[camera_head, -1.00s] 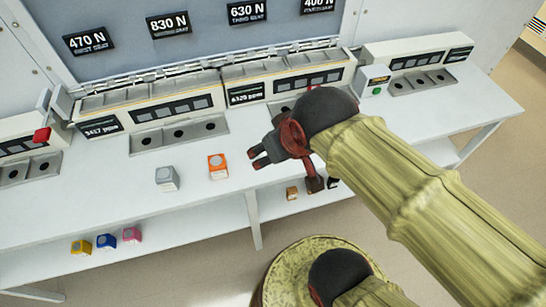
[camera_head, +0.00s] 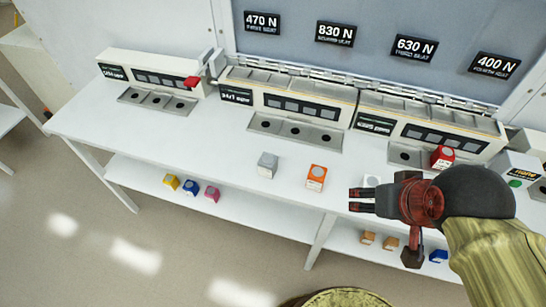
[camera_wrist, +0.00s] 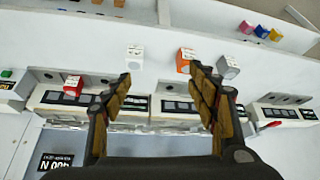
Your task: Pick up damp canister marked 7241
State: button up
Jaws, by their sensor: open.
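Several small cube-like canisters are in view; no marking 7241 can be read on any of them. On the bench stand a grey canister (camera_head: 267,165), an orange canister (camera_head: 316,177) and a white canister (camera_head: 371,181), the last partly hidden by my gripper. A red canister (camera_head: 442,157) sits at the station on the right. My gripper (camera_head: 354,200) is open and empty above the bench's front edge. In the wrist view my gripper (camera_wrist: 160,72) has its fingers apart, with the white canister (camera_wrist: 135,54) and orange canister (camera_wrist: 185,61) beyond the gap.
The lower shelf holds yellow (camera_head: 171,181), blue (camera_head: 190,187) and pink (camera_head: 212,194) canisters at left, and tan (camera_head: 368,238) and blue (camera_head: 438,256) ones at right. Instrument stations (camera_head: 300,105) line the bench's back. The left bench top (camera_head: 110,125) is clear.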

aim_at(268, 163)
jog(key=j+z, duration=0.15)
jog(key=z, duration=0.2)
jog(key=j+z, duration=0.2)
jog(key=z, duration=0.15)
jog(key=k+j+z, duration=0.1)
jog(key=z, duration=0.25)
jog(key=k+j+z, duration=0.25)
jog(key=k+j, duration=0.35)
jog(key=j, duration=0.3)
jog(key=k+j+z, duration=0.3)
jog(key=k+j, duration=0.4)
jog(key=j, duration=0.15)
